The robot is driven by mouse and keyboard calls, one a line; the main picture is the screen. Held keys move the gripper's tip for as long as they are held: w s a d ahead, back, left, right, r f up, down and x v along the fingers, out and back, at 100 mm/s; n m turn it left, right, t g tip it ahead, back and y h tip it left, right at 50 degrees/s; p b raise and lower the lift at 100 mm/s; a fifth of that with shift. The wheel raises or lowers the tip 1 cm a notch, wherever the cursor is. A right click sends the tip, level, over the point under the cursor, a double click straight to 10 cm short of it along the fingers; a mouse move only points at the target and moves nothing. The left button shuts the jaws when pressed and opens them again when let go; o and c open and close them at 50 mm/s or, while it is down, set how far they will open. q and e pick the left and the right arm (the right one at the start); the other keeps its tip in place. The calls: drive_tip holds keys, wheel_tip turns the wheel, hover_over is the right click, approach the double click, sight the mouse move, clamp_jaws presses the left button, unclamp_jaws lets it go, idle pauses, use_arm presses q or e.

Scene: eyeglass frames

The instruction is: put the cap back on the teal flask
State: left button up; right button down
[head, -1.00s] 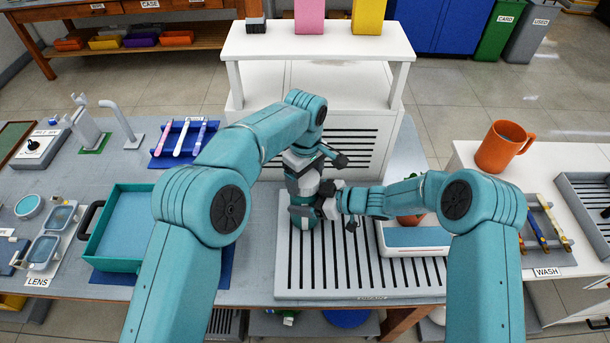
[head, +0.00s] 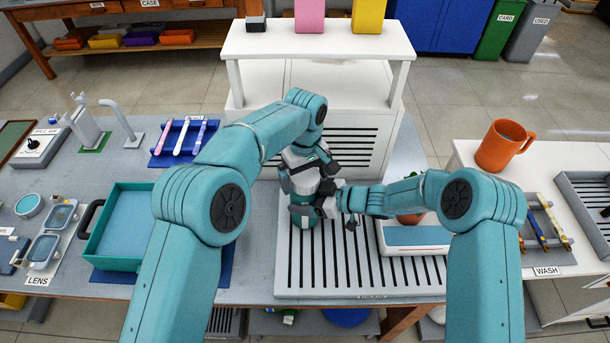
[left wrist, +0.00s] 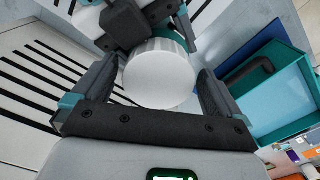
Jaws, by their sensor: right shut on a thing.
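The teal flask (head: 302,222) stands on the slatted rack, mostly hidden behind my grippers. My right gripper (head: 326,203) is shut on it from the right side. My left gripper (head: 303,188) is directly above the flask, pointing down. In the left wrist view a white ribbed cap (left wrist: 158,82) sits between the two spread fingers of my left gripper (left wrist: 156,85), lined up with the flask. A gap shows beside the left finger; contact on the other side is unclear. Whether the cap is fully seated on the flask is hidden.
The slatted rack (head: 350,275) lies under the grippers. A teal tray (head: 97,262) is at left. A white shelf unit (head: 318,42) stands behind.

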use_arm(q)
drive_tip(key=shift+r, duration=2.25)
wheel_tip(320, 180, up, 4)
drive_tip(key=n, duration=0.3)
drive_tip(key=shift+f, duration=0.25)
drive_tip(key=shift+c, duration=0.2)
drive_tip(key=shift+f, duration=4.05)
drive_tip(key=shift+c, duration=0.3)
